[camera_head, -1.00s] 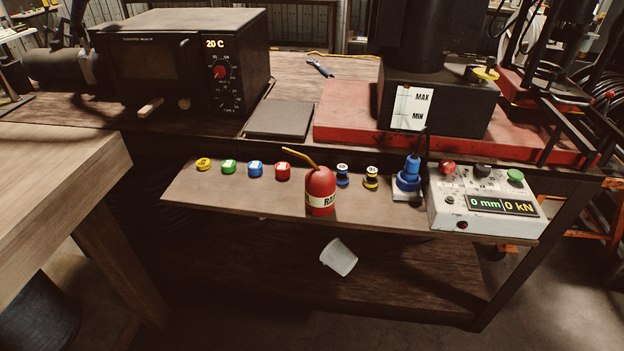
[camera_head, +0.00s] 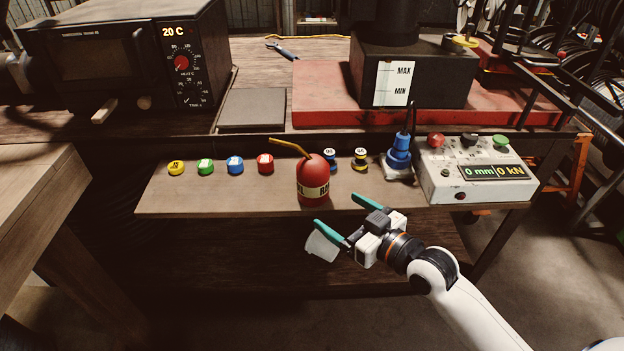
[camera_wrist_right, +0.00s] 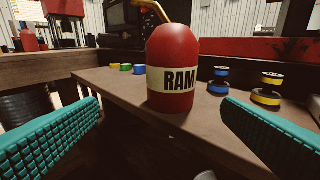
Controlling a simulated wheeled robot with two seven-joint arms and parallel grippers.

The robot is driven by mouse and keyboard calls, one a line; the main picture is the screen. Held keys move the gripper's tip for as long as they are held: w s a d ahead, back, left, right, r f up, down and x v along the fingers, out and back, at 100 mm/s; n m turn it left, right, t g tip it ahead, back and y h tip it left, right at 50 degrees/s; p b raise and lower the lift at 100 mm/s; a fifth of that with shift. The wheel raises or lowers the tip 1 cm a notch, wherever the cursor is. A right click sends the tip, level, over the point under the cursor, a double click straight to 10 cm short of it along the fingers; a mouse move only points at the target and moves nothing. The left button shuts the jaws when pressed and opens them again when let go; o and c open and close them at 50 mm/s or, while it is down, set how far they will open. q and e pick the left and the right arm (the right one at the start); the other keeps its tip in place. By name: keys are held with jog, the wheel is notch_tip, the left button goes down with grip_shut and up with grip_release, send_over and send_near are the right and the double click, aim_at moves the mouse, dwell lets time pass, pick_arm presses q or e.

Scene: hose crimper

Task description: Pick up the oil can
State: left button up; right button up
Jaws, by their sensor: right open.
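The oil can (camera_head: 312,178) is red with a cream label and a bent yellow spout. It stands upright near the front edge of the wooden shelf, and also shows in the right wrist view (camera_wrist_right: 172,65). My right gripper (camera_head: 342,216) is open and empty in front of the shelf, just right of and nearer than the can. In the right wrist view its two teal fingers (camera_wrist_right: 148,125) frame the can at left and right, without touching it. My left gripper is not in view.
Yellow, green, blue and red caps (camera_head: 265,164) line the shelf (camera_head: 225,200) left of the can. Two spools (camera_head: 360,160), a blue plug (camera_head: 399,152) and a control box (camera_head: 470,172) stand right.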

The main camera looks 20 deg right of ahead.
aim_at(326, 180)
jog(key=shift+t+y, duration=0.4)
jog(key=shift+t, duration=0.3)
jog(key=w+r, duration=0.1)
jog(key=w+d+r, duration=0.1)
jog(key=r, duration=0.1)
jog(key=shift+w, duration=0.25)
jog(key=p+x, duration=0.1)
jog(key=x, duration=0.4)
jog(key=shift+w+a, duration=0.1)
jog(key=shift+w, duration=0.05)
jog(key=p+x, duration=0.1)
jog(key=x, duration=0.3)
jog(key=shift+w+a, duration=0.25)
jog(key=shift+a, duration=0.05)
jog(key=shift+w+a+f, duration=0.1)
jog(key=shift+w+a, duration=0.1)
jog(key=shift+w, duration=0.3)
jog(key=c, duration=1.4)
